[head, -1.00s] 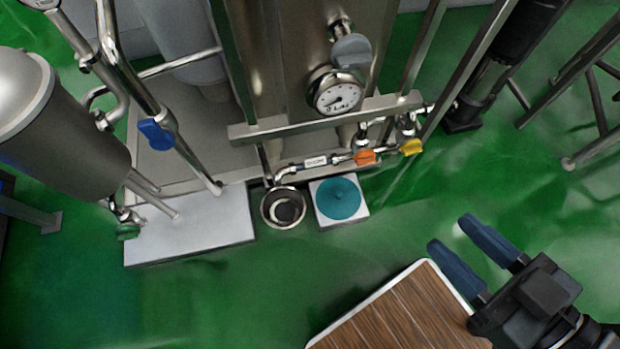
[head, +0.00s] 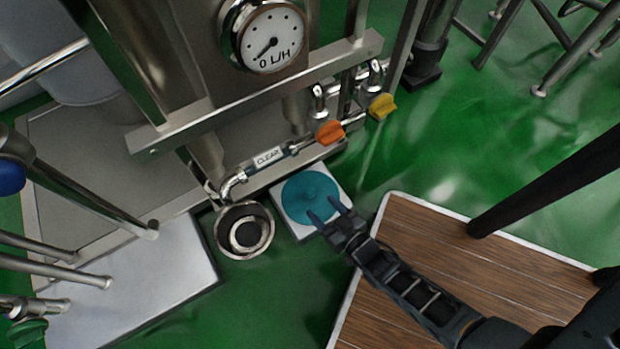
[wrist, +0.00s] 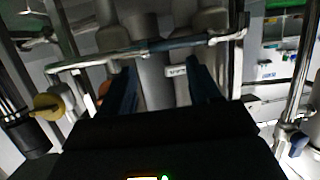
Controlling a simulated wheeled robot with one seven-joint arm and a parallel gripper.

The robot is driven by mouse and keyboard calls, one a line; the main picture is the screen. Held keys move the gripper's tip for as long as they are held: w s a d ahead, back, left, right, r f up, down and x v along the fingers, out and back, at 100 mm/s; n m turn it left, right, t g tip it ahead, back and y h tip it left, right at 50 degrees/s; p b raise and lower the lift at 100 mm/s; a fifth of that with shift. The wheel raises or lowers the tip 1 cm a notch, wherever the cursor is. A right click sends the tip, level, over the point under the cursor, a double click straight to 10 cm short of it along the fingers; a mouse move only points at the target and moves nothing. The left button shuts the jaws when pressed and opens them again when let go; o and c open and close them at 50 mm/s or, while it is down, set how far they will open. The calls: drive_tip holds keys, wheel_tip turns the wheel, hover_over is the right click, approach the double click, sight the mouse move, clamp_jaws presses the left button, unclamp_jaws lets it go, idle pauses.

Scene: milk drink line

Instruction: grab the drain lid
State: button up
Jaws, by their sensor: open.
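The drain lid is a round teal disc (head: 309,195) with a small raised centre, lying on a white square block (head: 298,232) on the floor. My gripper (head: 326,215) is open and empty, with its two dark blue fingers over the near right edge of the lid in the head view. I cannot tell whether the fingers touch the lid. In the wrist view my gripper (wrist: 158,85) points toward pipes and machinery, and the lid does not show there. The round metal drain (head: 244,230), with a dark centre, is just left of the block.
Behind the lid stands a steel frame with a flow gauge (head: 270,38), an orange valve handle (head: 331,132) and a yellow one (head: 382,106). A light grey slab (head: 150,285) lies at left.

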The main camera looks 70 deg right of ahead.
drive_tip(key=m+h+b, duration=0.1)
drive_tip(key=b, duration=0.3)
approach(313, 194)
drive_tip(key=w+d, duration=0.2)
drive_tip(key=w, duration=0.1)
drive_tip(key=shift+w+f+g, duration=0.1)
drive_tip(key=shift+f+g, duration=0.1)
drive_tip(key=shift+g, duration=0.1)
drive_tip(key=shift+b+x, duration=0.45)
drive_tip(key=shift+x, duration=0.75)
drive_tip(key=shift+f+b+x, duration=0.15)
drive_tip(key=shift+b+x, duration=0.5)
drive_tip(key=shift+x, duration=0.7)
drive_tip(key=shift+f+b+x, duration=0.15)
drive_tip(key=shift+b+x, duration=0.5)
drive_tip(key=shift+x, duration=0.75)
drive_tip(key=shift+a, duration=0.1)
clamp_jaws()
drive_tip(key=shift+r, duration=0.15)
